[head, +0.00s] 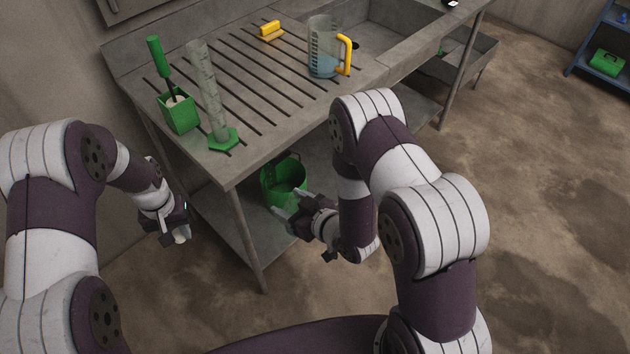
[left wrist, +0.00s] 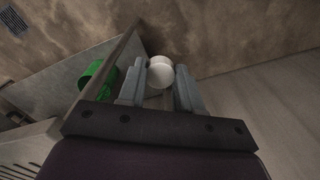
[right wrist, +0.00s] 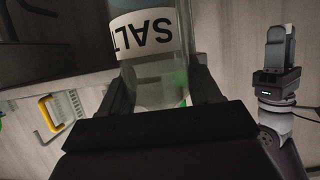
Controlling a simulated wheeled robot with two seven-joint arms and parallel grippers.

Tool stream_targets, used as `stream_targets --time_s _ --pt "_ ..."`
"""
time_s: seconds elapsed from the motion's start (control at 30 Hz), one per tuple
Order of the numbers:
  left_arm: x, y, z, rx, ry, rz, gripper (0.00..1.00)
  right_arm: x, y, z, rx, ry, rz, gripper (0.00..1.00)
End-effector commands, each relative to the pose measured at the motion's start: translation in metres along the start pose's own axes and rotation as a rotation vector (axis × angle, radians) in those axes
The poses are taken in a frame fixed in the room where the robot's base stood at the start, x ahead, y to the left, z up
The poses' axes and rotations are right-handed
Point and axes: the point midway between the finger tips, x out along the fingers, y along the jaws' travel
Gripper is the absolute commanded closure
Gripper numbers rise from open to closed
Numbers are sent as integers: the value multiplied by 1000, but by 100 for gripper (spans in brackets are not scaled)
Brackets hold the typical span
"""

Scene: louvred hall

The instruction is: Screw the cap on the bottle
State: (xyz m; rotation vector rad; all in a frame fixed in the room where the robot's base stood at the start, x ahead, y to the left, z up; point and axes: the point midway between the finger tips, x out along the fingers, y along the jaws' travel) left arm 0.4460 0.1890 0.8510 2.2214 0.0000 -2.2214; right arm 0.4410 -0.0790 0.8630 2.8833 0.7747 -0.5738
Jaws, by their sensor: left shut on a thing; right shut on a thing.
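A white round cap (left wrist: 160,73) is between the fingers of my left gripper (left wrist: 160,90). My left gripper is shut on it, and it also shows low at the left in the head view (head: 180,232). A clear glass bottle (right wrist: 155,88) with a white "SALT" label is between the fingers of my right gripper (right wrist: 157,95), which is shut on it. The label reads upside down in the right wrist view. My right gripper (head: 290,206) is in front of the bench in the head view; the bottle is hard to make out there. The cap and bottle are apart.
A grey slatted bench (head: 265,150) holds a green brush holder (head: 179,112), a measuring cylinder (head: 209,95), a yellow brush (head: 270,30) and a jug (head: 322,50) with blue liquid. A green bucket (head: 284,180) stands on the lower shelf. Open floor lies at right.

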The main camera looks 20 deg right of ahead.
Motion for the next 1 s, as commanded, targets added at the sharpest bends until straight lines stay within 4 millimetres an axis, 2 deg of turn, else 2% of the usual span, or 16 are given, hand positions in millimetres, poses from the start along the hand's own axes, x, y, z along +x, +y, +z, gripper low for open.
stream_targets --time_s 0.1,0.23,0.67,0.77,0.83,1.0 --pt "0 0 0 0 0 0 94 6 -21 5 -37 -1 -89 92" --pt "0 0 0 0 0 0 94 9 -35 7 -62 0 -147 92" --pt "-1 2 -1 -7 0 0 94 10 -39 8 -68 0 -163 92" --pt "-8 16 -5 -47 1 0 94 10 -39 8 -68 0 -163 92" --pt "-18 34 -8 -103 1 0 94 10 -39 8 -68 0 -163 92" --pt "-49 92 -13 -296 1 -1 94 10 -39 8 -68 0 -163 92"
